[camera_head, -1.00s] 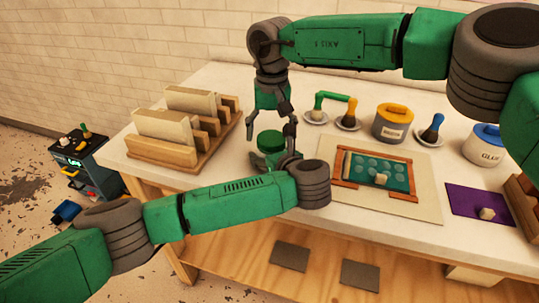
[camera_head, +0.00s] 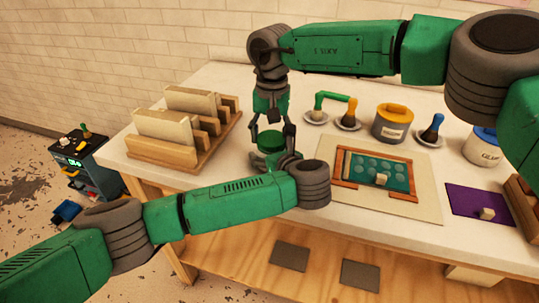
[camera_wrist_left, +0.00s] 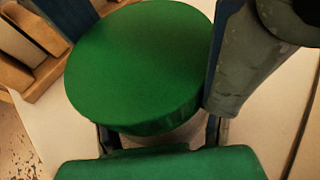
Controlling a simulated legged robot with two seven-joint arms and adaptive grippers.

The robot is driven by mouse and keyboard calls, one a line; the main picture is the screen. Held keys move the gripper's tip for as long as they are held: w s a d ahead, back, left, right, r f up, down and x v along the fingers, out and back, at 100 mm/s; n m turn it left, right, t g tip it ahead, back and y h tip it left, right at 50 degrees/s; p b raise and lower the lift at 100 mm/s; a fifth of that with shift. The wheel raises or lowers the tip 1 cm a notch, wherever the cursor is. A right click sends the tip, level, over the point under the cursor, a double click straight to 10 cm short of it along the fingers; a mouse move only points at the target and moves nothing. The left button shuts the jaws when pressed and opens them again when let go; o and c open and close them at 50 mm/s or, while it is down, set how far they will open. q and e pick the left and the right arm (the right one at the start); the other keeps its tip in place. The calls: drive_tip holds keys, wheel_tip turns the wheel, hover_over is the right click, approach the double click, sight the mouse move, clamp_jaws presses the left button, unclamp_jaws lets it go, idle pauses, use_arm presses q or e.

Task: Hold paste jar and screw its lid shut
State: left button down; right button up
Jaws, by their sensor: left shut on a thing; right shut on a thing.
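The paste jar's green lid (camera_head: 270,141) shows near the table's front edge, left of the picture frame. It fills the middle of the left wrist view (camera_wrist_left: 137,62). My right gripper (camera_head: 271,137) comes down from above with its fingers shut around the lid's sides; a finger shows beside the lid in the left wrist view. My left gripper (camera_head: 284,159) is low at the jar, partly hidden by its own wrist, and shut on the jar.
A wooden rack (camera_head: 180,154) with pale blocks stands at left. A framed green panel (camera_head: 375,171) lies on a board (camera_head: 425,205) at right. Behind it are a yellow jar (camera_head: 393,125), brushes on saucers and a blue-lidded glue jar (camera_head: 481,150). A purple mat (camera_head: 470,204) lies far right.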

drive_tip(key=o, duration=1.3)
drive_tip(key=shift+r, duration=2.3)
drive_tip(key=shift+c, duration=0.4)
drive_tip(key=shift+r+n, duration=1.6)
drive_tip(key=shift+r, duration=0.15)
